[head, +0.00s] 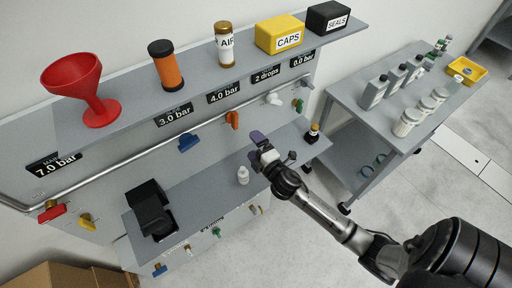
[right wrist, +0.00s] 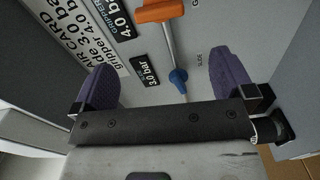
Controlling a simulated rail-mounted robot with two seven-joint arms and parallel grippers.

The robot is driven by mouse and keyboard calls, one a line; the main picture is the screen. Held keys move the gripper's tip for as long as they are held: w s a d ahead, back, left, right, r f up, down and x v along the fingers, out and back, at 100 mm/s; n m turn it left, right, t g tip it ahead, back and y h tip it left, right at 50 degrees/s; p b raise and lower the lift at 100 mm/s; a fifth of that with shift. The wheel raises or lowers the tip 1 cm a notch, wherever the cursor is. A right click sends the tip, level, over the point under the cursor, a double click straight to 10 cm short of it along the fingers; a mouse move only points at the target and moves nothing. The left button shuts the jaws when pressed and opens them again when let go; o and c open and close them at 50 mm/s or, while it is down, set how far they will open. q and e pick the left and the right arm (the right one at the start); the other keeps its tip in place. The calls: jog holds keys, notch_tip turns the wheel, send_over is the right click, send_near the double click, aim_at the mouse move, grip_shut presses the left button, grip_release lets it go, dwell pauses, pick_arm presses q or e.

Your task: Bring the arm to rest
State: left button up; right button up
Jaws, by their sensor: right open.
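My right gripper (head: 260,149) is in the middle of the head view, in front of the grey panel and over the lower shelf. Its arm comes in from the lower right. Its two purple fingers stand wide apart in the right wrist view (right wrist: 166,85), with nothing between the tips but the panel behind. In that view it faces an orange lever (right wrist: 160,11), a blue knob (right wrist: 178,76) and printed labels. My left gripper is in neither view.
The upper shelf holds a red funnel (head: 80,88) and containers. A bottle-laden cart (head: 350,125) stands right.

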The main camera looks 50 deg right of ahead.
jog(key=shift+s, duration=0.25)
dwell(0.5)
